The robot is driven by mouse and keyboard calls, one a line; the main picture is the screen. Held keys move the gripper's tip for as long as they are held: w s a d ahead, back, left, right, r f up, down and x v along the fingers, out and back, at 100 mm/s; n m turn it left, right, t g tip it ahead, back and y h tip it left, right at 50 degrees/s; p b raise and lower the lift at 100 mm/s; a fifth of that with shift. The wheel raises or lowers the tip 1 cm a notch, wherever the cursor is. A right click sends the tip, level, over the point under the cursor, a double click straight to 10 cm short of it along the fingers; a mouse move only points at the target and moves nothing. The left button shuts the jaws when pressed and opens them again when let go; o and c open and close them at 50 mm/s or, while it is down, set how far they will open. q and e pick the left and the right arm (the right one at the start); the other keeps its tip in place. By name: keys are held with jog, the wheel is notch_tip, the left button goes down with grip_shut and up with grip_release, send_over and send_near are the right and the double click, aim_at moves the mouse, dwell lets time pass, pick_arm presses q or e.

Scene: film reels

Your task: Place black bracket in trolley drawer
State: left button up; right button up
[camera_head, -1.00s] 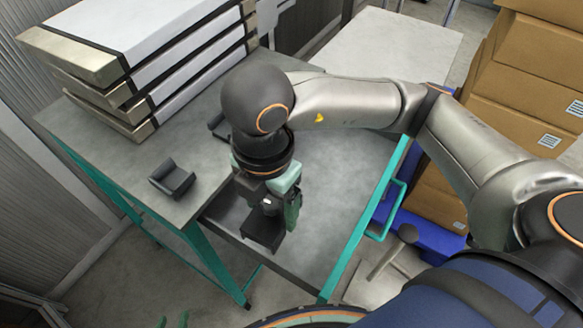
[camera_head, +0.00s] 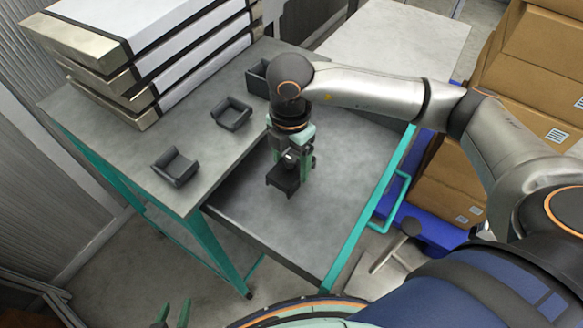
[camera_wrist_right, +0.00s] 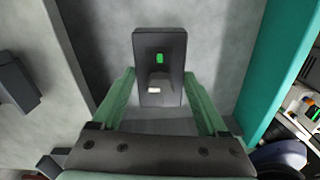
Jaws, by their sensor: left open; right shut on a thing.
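My right gripper (camera_head: 293,166) is shut on a black bracket (camera_head: 284,182), which also shows between the green fingers in the right wrist view (camera_wrist_right: 160,40). The bracket is over the pulled-out grey trolley drawer (camera_head: 322,225); I cannot tell if it touches the drawer floor. Two more black brackets lie on the trolley top, one near its front (camera_head: 175,167) and one further back (camera_head: 232,114). A third dark one (camera_head: 257,80) is partly hidden behind my right arm. My left gripper (camera_head: 173,316) is open and empty at the bottom edge, away from the trolley.
A stack of white, metal-edged boxes (camera_head: 150,60) stands on the trolley top. The drawer has a green side and handle (camera_head: 393,205). Cardboard boxes (camera_head: 540,90) stand on a blue pallet at right. The visible drawer floor around the bracket is bare.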

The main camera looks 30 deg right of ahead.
aim_at(291, 170)
jog(key=shift+w+d+f, duration=0.15)
jog(key=shift+w+f, duration=0.05)
jog(key=shift+f, duration=0.8)
jog(key=shift+w+d+f, duration=0.1)
jog(key=shift+w+f, duration=0.05)
jog(key=shift+f, duration=0.8)
jog(key=shift+f, duration=0.15)
jog(key=o, duration=1.6)
notch_tip(291, 170, up, 12)
jog(key=shift+r, duration=0.15)
